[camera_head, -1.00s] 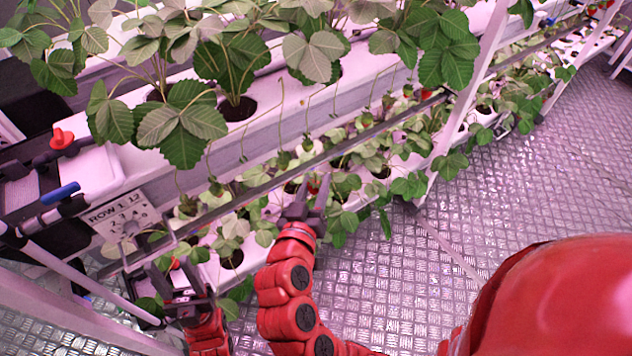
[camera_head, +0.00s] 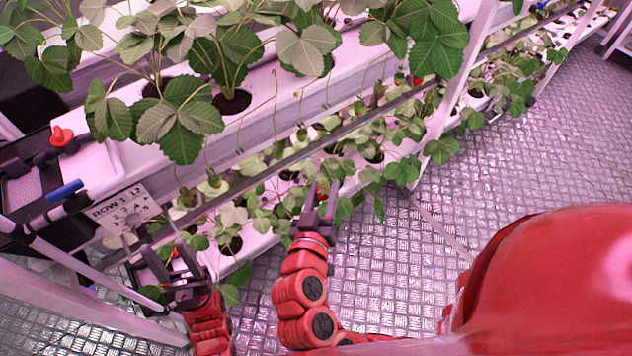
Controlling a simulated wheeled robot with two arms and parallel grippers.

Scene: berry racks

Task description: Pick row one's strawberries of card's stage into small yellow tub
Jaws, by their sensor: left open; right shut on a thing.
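My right gripper (camera_head: 321,200) is shut on a small reddish strawberry (camera_head: 322,187) in front of the lower plant row. Its ripeness is hard to judge at this size. My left gripper (camera_head: 169,262) is open at the lower left, below the row card. The white row card (camera_head: 127,209) reads "ROW 1" with further small marks that I cannot read surely. Greenish berries (camera_head: 302,134) hang on thin stems along the upper gutter, and a red strawberry (camera_head: 416,80) hangs further right. I cannot make out a yellow tub.
The upper white gutter (camera_head: 290,105) and a long dark rail (camera_head: 350,129) run diagonally above the lower plants. A white rack post (camera_head: 462,95) stands to the right. A red knob (camera_head: 62,136) and a blue handle (camera_head: 65,190) are at the left. The metal floor (camera_head: 500,165) is clear at right.

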